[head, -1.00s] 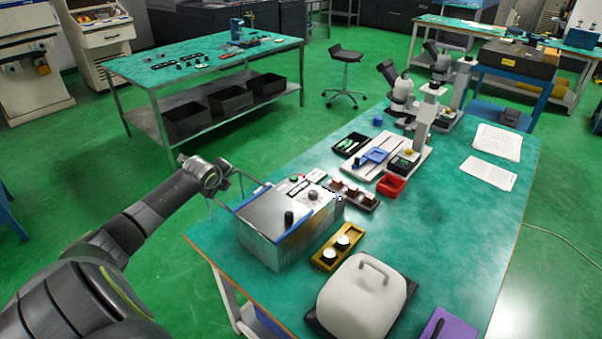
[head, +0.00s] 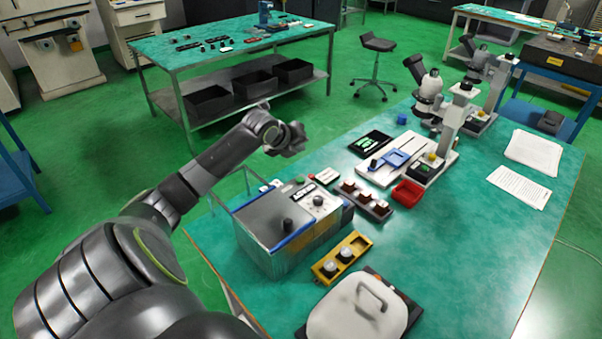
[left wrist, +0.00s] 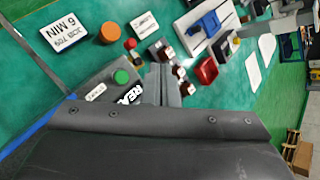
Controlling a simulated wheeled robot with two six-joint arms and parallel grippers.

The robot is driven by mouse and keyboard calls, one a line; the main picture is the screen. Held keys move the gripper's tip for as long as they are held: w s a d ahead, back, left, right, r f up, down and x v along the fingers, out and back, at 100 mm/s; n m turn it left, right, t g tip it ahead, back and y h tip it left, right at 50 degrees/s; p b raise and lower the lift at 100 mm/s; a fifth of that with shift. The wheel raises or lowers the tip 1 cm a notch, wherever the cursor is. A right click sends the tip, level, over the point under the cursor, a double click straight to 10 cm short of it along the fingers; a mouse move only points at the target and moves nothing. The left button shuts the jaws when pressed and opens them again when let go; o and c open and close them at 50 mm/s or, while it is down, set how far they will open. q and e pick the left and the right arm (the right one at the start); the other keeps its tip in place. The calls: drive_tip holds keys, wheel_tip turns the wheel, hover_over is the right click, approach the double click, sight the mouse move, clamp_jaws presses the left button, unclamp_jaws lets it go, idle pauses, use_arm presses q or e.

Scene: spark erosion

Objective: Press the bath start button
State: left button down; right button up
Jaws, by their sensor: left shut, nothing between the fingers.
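The bath (head: 275,245) is a steel box with a grey lid, a black lid knob and a control panel (head: 325,213) with a dial on its right side. A green button (left wrist: 122,77) shows on the panel in the left wrist view, beside a small white label (left wrist: 96,92) and a partly hidden display (left wrist: 130,97). My left gripper (head: 290,138) is shut and empty, raised beyond the far edge of the bath in the head view. Its fingers (left wrist: 163,84) point just right of the green button in the left wrist view. I see no contact with the button. My right gripper is out of view.
A brown-block rack (head: 367,201), red tray (head: 408,193) and microscope (head: 455,115) stand right of the bath. A yellow holder (head: 341,258) and white-covered unit (head: 350,312) are in front.

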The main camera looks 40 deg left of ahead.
use_arm(q)
drive_tip(key=shift+f+b, duration=0.75)
drive_tip(key=shift+f, duration=0.2)
drive_tip(key=b, duration=0.5)
hover_over(298, 181)
wheel_tip(298, 181, down, 6)
drive_tip(key=shift+f, duration=0.55)
drive_tip(key=shift+b, duration=0.3)
idle(0.4)
drive_tip(key=shift+f, duration=0.4)
drive_tip(key=shift+f+b, duration=0.4)
drive_tip(key=shift+f, duration=0.1)
idle(0.7)
drive_tip(key=shift+r, duration=0.15)
drive_tip(key=shift+r+p, duration=0.75)
drive_tip(key=shift+p, duration=0.05)
